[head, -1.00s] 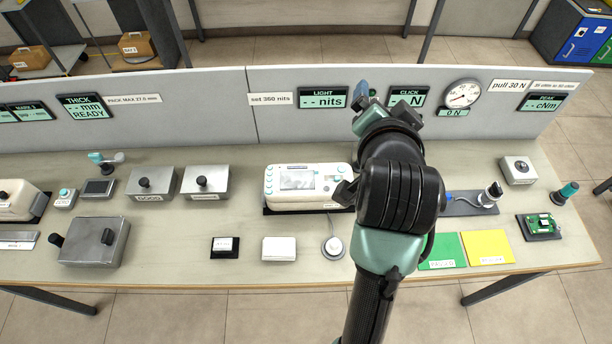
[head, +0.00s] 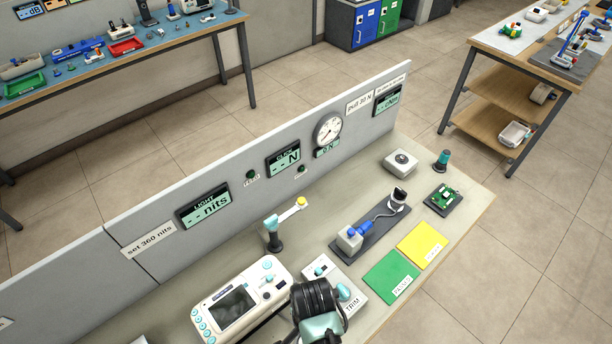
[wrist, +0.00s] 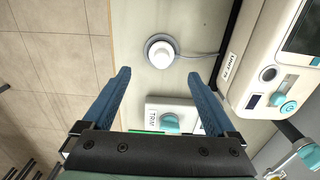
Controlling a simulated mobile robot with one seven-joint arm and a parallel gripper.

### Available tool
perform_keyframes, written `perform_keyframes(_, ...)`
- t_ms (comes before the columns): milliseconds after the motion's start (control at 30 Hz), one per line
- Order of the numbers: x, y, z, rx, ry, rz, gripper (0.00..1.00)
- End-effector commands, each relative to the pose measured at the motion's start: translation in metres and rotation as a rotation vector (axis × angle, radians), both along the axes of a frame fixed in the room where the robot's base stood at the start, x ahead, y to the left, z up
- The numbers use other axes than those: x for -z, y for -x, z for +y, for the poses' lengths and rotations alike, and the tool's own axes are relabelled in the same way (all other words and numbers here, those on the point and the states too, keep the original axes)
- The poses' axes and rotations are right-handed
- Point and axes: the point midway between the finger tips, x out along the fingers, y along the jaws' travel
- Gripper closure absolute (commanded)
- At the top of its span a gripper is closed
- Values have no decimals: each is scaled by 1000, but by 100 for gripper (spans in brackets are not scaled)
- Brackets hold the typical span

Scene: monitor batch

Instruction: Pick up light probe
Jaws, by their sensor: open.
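The light probe (wrist: 161,52) appears to be the round white puck in the wrist view. It sits in a round grey-rimmed holder on the bench, with a thin cable running right toward the monitor. My gripper (wrist: 160,76) is open and empty; its two blue fingers point toward the probe, which appears between and just past their tips. The white monitor (wrist: 262,60) is at the right there and also shows in the head view (head: 256,285). The head view does not show the probe or my fingers; my dark wrist is at its bottom edge.
A white TRIM box (wrist: 153,112) with a teal knob lies close by my fingers; the head view also shows it (head: 352,306). A stand with a yellow-tipped arm (head: 274,238) is behind the monitor. Green (head: 390,278) and yellow (head: 422,245) cards lie to the right.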

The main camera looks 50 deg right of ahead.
Motion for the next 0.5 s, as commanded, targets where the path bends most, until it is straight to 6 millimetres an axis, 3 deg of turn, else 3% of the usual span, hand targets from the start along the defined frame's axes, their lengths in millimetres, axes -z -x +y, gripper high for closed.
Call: perform_keyframes(500, 47, 0, 2, -2, 0, 0, 8)
